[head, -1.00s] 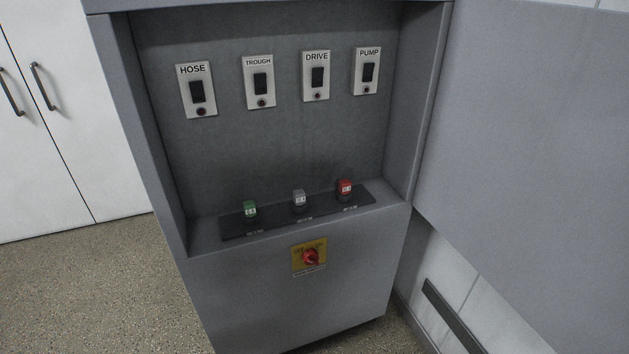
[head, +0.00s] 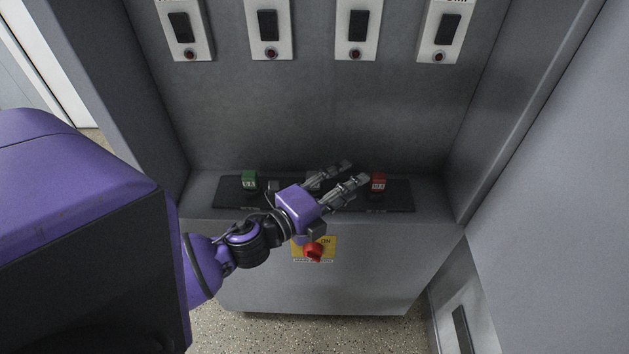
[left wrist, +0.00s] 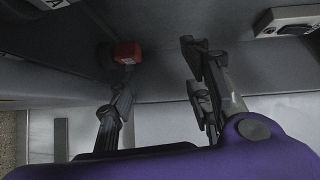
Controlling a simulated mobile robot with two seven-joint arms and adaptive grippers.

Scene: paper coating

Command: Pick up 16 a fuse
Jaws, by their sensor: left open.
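Three fuses stand in a row on a dark strip (head: 225,196) on the cabinet's ledge: a green one (head: 249,180) at left, a grey one (head: 313,180) in the middle, and a red one (head: 378,182) at right. Their ratings are too small to read. My left gripper (head: 355,171) is open and empty over the strip, its fingers pointing right toward the red fuse and partly hiding the grey one. In the left wrist view the red fuse (left wrist: 127,52) shows beyond the left finger, with the fingers (left wrist: 158,75) spread apart. My right gripper is out of view.
Several switch plates (head: 270,28) are mounted on the cabinet's back wall above. A red rotary knob (head: 314,252) on a yellow plate (head: 300,254) sits on the front below the ledge. Cabinet side walls (head: 480,120) enclose the ledge.

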